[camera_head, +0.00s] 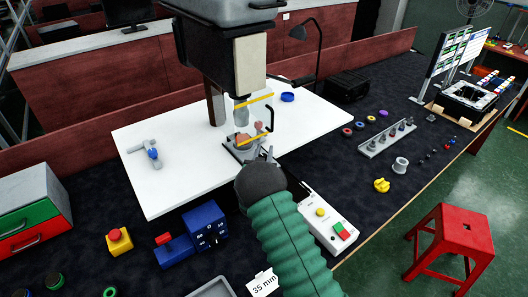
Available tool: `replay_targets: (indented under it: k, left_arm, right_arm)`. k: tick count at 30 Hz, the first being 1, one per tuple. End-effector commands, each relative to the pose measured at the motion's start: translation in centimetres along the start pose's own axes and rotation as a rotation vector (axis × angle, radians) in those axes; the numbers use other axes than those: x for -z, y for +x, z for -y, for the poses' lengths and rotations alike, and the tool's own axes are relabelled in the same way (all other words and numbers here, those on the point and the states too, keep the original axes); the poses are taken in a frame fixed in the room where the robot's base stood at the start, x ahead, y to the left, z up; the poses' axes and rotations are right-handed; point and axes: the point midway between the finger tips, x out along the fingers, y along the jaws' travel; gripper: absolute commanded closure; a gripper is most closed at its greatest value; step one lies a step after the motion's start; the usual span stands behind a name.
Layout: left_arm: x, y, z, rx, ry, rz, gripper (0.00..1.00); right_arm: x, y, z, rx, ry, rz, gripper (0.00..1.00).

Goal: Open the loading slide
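A dark press (220,45) stands over a white plate (185,190) on the table. Its grey tool tip (240,112) points down. Below it is a small grey and black assembly (230,151) with reddish-brown parts, which seems to be the loading slide; my wrist and gripper partly cover it, so I cannot tell how far it is open. My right gripper (268,155) is at the front right edge of this assembly. Its fingers are small and mostly hidden, so contact and opening are unclear. My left gripper is not in view.
Yellow bars (253,99) flank the press tip. A grey tool with a blue knob (154,154) lies on the plate's left. A control box (331,221) with buttons stands right of my arm. A blue box (204,226) stands left. A black lamp (319,50) rises behind.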

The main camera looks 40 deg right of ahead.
Motion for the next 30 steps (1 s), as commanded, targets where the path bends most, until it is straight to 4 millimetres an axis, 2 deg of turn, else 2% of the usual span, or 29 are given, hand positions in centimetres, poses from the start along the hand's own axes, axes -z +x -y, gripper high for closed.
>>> replay_targets:
  k: [1, 6, 30]
  left_arm:
    - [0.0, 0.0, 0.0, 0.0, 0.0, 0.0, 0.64]
    - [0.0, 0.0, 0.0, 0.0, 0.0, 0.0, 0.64]
    - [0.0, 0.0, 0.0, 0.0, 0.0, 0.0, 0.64]
  right_arm:
    - [-0.01, -0.01, 0.05, 0.001, 0.0, 0.0, 0.81]
    - [-0.01, -0.02, 0.07, 0.001, 0.0, 0.001, 1.0]
    - [-0.01, -0.03, 0.11, 0.002, 0.001, 0.001, 1.0]
